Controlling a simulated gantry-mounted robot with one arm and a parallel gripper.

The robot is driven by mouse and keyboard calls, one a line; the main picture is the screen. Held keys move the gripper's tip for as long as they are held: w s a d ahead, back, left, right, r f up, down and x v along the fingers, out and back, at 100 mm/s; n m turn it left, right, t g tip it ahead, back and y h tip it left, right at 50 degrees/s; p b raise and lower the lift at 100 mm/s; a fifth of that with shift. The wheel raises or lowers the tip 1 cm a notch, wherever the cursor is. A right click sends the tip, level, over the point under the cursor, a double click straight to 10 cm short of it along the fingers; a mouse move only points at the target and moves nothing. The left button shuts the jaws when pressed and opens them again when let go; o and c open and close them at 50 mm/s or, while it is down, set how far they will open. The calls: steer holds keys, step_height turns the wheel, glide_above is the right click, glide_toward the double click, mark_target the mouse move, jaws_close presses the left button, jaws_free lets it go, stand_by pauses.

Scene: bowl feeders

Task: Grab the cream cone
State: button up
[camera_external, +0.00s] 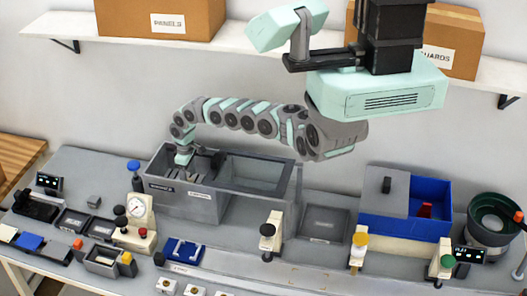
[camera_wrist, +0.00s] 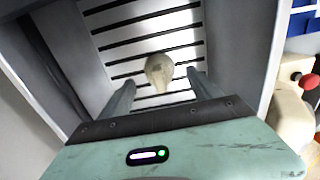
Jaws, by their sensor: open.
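The cream cone (camera_wrist: 159,68) shows in the wrist view, on the light slatted floor inside a grey bin. My gripper (camera_wrist: 160,80) is open, with one dark finger on each side of the cone in the picture. Gaps show between the cone and both fingers. I cannot tell whether the fingertips are down at the cone's height. In the external view my gripper (camera_external: 185,160) reaches into the left part of the grey bin (camera_external: 190,208), and the bin's wall hides the cone.
The bin's walls stand close around my gripper. A blue box (camera_external: 400,225) with a red item and a round feeder bowl (camera_external: 490,215) stand at the right. A shelf with cardboard boxes (camera_external: 160,18) is above.

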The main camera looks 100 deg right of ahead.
steer(key=shift+f+b, duration=0.5)
steer(key=shift+f, duration=1.15)
steer(key=shift+d, duration=0.1)
steer(key=shift+c, duration=0.2)
jaws_close()
steer(key=shift+r, duration=0.15)
